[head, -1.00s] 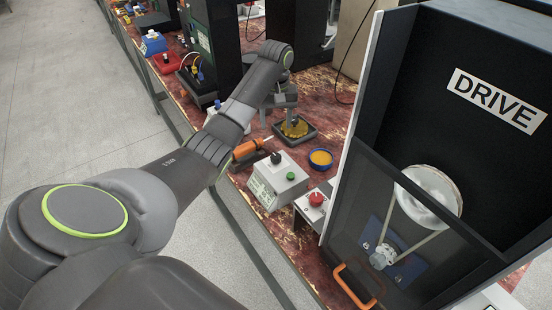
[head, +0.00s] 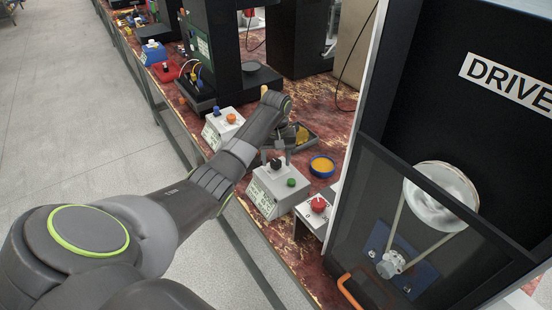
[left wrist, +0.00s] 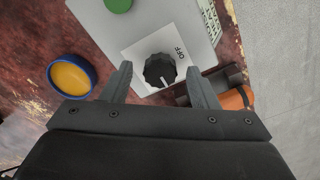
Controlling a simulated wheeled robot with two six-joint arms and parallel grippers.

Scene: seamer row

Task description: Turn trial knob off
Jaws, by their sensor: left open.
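The trial knob is a black ribbed knob (left wrist: 160,70) with a pale pointer line, on a white plate marked OFF at its upper right. In the left wrist view the line points down, away from the OFF mark. The knob sits on a grey control box (head: 278,190), beside a green button (head: 291,182). My left gripper (left wrist: 162,82) is open, with one finger on each side of the knob. I cannot tell whether the fingers touch it. In the head view the gripper (head: 278,155) is over the box, partly hidden by my arm. My right gripper is not in view.
A blue-rimmed dish of yellow material (head: 322,166) and a red button on a grey box (head: 318,204) stand close by. An orange-handled tool (left wrist: 235,98) lies beside the control box. The DRIVE cabinet (head: 440,120) blocks the right side.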

